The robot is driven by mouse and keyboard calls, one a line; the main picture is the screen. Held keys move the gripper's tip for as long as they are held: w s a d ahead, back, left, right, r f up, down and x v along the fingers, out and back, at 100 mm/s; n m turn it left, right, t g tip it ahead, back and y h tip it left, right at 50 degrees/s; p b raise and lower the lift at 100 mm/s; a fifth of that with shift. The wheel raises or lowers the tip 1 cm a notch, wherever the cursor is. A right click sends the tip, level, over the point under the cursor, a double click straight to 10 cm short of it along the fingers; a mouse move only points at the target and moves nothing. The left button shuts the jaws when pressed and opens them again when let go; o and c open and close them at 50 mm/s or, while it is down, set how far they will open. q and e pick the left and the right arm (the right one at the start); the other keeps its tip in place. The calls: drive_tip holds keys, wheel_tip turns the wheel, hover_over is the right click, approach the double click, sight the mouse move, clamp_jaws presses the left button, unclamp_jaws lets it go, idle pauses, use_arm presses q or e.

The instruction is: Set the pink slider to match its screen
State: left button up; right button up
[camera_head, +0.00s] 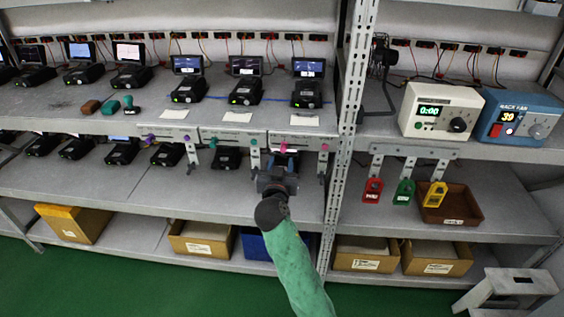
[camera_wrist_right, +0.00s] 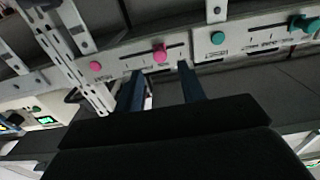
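The pink slider's knob (camera_head: 283,147) sits on a pale panel (camera_head: 303,137) on the shelf's front edge, with a pink dot at the panel's right end. In the right wrist view the pink knob (camera_wrist_right: 160,53) stands on a dark slot with scale marks below it. My right gripper (camera_head: 277,172) is just below the knob. In the wrist view its two dark fingers (camera_wrist_right: 160,72) are apart, with the knob beyond the gap and nothing visible between them. A lit screen (camera_head: 308,68) stands above the pink panel; its reading is too small to tell. My left gripper is not in view.
Teal (camera_head: 252,144) and purple (camera_head: 186,138) slider knobs sit on neighbouring panels to the left. A metal upright (camera_head: 341,150) stands right of the pink panel. Several screen devices fill the shelves. A timer (camera_head: 440,110) and a blue rack unit (camera_head: 518,117) stand at right.

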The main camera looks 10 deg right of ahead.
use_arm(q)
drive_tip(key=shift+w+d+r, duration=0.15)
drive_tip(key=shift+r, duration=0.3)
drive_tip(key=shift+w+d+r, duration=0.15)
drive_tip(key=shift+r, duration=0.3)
use_arm(e)
drive_tip(key=shift+v, duration=0.95)
